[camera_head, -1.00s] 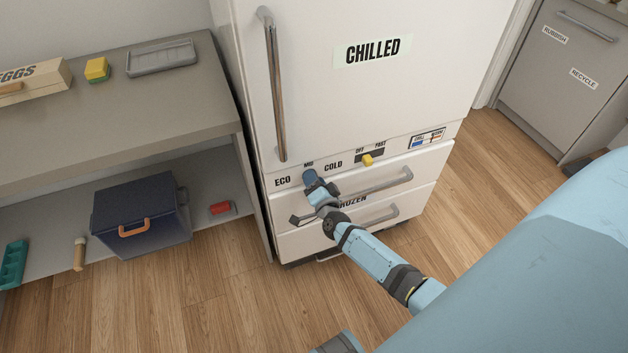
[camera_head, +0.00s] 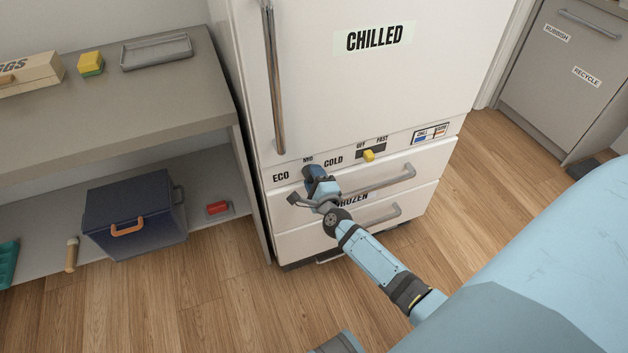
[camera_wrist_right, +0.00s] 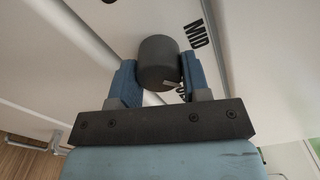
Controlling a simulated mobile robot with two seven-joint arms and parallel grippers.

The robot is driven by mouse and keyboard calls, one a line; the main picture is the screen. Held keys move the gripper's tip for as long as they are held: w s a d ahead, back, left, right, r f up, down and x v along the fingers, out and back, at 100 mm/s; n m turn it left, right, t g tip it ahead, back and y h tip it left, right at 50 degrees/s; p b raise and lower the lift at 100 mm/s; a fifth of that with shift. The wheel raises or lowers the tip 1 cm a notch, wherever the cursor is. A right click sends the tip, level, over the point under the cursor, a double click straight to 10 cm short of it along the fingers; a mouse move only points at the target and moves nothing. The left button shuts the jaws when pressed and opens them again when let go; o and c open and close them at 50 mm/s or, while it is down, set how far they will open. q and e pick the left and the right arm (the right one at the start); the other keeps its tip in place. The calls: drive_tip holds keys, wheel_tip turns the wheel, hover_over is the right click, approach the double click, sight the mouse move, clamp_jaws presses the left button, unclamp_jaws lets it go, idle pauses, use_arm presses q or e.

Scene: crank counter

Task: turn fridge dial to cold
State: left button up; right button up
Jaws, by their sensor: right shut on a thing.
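The fridge (camera_head: 360,90) is white, with a dial (camera_wrist_right: 158,62) on the strip between its door and drawers. In the right wrist view the dial is a dark grey round knob with a pale mark at its lower right. Labels ECO, MID and COLD (camera_head: 333,161) sit around it in the head view. My right gripper (camera_head: 313,172) is shut on the dial, a blue finger on each side; it also shows in the right wrist view (camera_wrist_right: 157,82). It hides most of the dial in the head view. Lettering below the dial in the wrist view is partly covered. My left gripper is not in view.
A yellow slider (camera_head: 369,156) sits right of COLD, below OFF and FAST. Drawer handles (camera_head: 385,180) lie close to my right arm. A long door handle (camera_head: 274,90) is above left. A shelf unit (camera_head: 200,105) stands left of the fridge. The wooden floor in front shows free room.

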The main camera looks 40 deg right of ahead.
drive_tip(key=shift+f+m+b, duration=0.15)
drive_tip(key=shift+m+b, duration=0.25)
drive_tip(key=shift+m, duration=0.9)
drive_tip(key=o, duration=0.9)
use_arm(q)
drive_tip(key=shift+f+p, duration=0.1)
drive_tip(key=shift+p, duration=0.35)
use_arm(e)
drive_tip(key=v, duration=1.3)
drive_tip(key=shift+s, duration=0.4)
